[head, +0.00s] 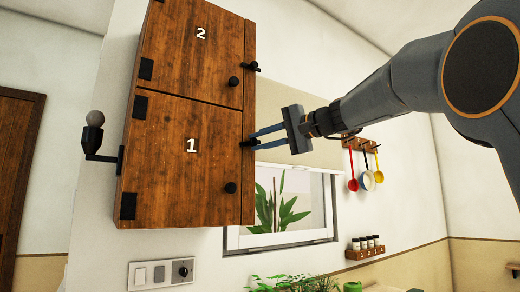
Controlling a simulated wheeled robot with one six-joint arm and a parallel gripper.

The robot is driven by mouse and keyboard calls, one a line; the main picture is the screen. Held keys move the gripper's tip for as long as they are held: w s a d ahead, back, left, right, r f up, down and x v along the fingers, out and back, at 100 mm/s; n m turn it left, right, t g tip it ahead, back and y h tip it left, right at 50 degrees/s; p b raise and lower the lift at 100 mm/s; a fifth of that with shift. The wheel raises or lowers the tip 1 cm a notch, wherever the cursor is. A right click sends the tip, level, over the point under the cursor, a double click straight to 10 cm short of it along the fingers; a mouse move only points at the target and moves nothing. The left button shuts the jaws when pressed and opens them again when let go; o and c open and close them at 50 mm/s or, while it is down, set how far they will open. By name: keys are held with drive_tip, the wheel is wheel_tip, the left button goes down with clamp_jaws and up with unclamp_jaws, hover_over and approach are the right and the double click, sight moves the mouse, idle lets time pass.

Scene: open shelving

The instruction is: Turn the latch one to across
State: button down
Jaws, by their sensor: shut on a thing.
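A wooden wall cabinet holds door 1 (178,160) below and door 2 (193,50) above, both closed. The black latch of door 1 (247,143) sits at the door's right edge. My gripper (257,139) comes from the right with its two blue fingers around that latch, shut on it. The fingers partly hide the latch, and its exact angle is hard to tell. Door 1 has a round black knob (231,188) below the latch. The latch of door 2 (251,67) lies across the right edge of its door, near its knob (234,82).
A window (283,238) with a plant behind it is below my gripper. Ladles hang on a rack (359,144) to the right, above a shelf of small jars (365,254). A wall lamp (94,137) is left of the cabinet. Switches (161,273) are below it.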

drive_tip(key=shift+f+m+t+y+b, duration=0.15)
drive_tip(key=shift+m+t+y+b, duration=0.25)
drive_tip(key=shift+m+b, duration=0.8)
drive_tip(key=c, duration=1.6)
unclamp_jaws()
drive_tip(key=shift+b+v, duration=0.8)
drive_tip(key=shift+v, duration=3.2)
drive_tip(key=shift+w, duration=0.15)
